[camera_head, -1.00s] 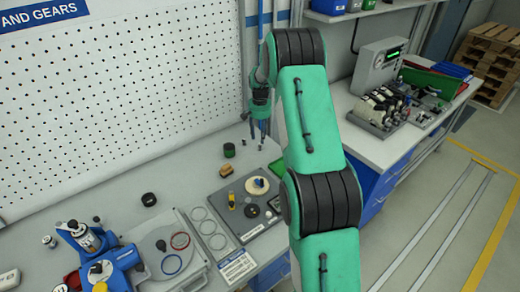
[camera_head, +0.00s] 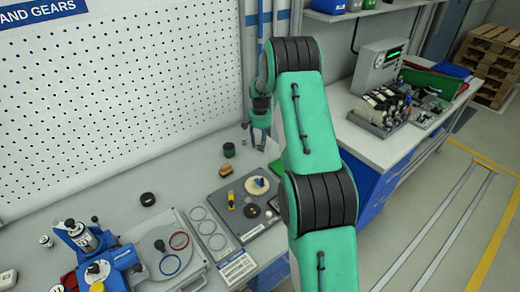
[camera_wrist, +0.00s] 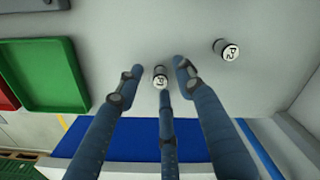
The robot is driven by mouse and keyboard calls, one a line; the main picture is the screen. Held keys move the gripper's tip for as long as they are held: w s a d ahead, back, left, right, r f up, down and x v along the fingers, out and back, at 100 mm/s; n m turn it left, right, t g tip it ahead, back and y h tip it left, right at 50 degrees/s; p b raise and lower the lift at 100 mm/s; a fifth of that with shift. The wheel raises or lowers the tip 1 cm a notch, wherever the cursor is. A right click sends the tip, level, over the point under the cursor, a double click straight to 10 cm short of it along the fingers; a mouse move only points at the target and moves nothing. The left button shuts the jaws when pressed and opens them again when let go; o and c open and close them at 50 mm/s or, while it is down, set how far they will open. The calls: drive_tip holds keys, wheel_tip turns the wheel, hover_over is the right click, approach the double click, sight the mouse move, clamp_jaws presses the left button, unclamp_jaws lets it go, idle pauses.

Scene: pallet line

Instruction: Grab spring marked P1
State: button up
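The spring marked P1 (camera_wrist: 160,71) is a small pale cylinder with a labelled end, standing out against the light surface in the wrist view. A similar piece marked P2 (camera_wrist: 227,50) lies to the right, outside the fingers. In the head view my gripper (camera_head: 258,137) hangs low over the back of the bench by the pegboard, and P1 is too small to make out there.
A green tray (camera_wrist: 48,98) lies left of the fingers in the wrist view, with a red bin edge beside it. In the head view a grey plate (camera_head: 225,210) with small parts stands in front of my gripper. The pegboard (camera_head: 120,110) rises close behind.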

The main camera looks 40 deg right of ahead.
drive_tip(key=shift+f, duration=0.5)
drive_tip(key=c, duration=0.9)
